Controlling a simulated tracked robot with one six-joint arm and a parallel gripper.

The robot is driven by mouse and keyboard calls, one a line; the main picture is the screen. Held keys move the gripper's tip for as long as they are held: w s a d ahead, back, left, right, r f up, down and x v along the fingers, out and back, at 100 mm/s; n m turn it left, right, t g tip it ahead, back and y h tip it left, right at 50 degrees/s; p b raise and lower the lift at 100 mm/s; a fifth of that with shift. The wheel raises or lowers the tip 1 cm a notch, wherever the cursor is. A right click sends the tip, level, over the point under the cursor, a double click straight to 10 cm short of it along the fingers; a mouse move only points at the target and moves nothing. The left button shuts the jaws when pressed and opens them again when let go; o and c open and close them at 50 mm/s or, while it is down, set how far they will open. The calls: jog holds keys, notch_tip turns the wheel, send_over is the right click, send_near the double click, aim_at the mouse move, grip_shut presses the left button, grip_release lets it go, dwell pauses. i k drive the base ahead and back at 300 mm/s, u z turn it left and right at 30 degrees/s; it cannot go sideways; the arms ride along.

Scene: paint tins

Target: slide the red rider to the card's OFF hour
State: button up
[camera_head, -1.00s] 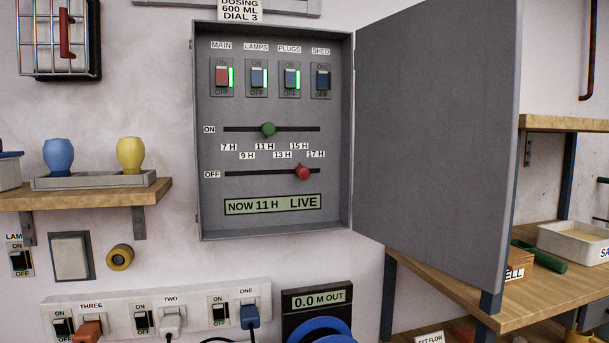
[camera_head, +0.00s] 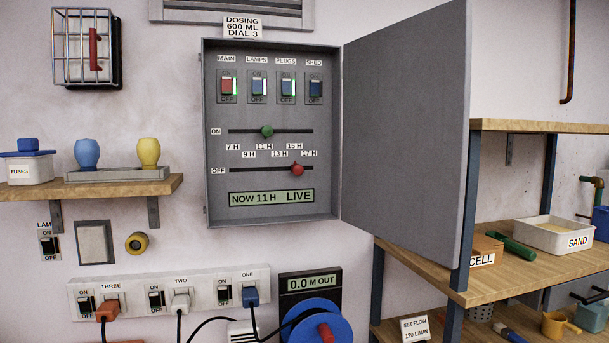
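The red rider (camera_head: 297,169) sits on the lower slot, marked OFF (camera_head: 220,170), inside the open grey wall cabinet (camera_head: 212,200). It is toward the slot's right end, between the 15 H and 17 H labels above it. The green rider (camera_head: 267,131) sits on the upper slot, marked ON, near 11 H. The display (camera_head: 271,198) below reads NOW 11 H LIVE. The only card seen by the cabinet (camera_head: 243,27) reads DOSING 600 ML DIAL 3; no card with an OFF hour shows. My gripper is not in view.
The cabinet door (camera_head: 405,130) stands open to the right. Above the riders are switches MAIN, LAMPS, PLUGS and SHED; SHED (camera_head: 315,89) shows no green light. A power strip (camera_head: 165,295) and blue reel (camera_head: 318,325) are below. Shelves stand left and right.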

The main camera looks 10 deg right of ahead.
aim_at(298, 169)
jog(key=k, duration=0.95)
jog(key=u, duration=0.2)
jog(key=i, duration=0.55)
jog(key=u, duration=0.5)
jog(key=i, duration=1.2)
jog(key=z, duration=0.2)
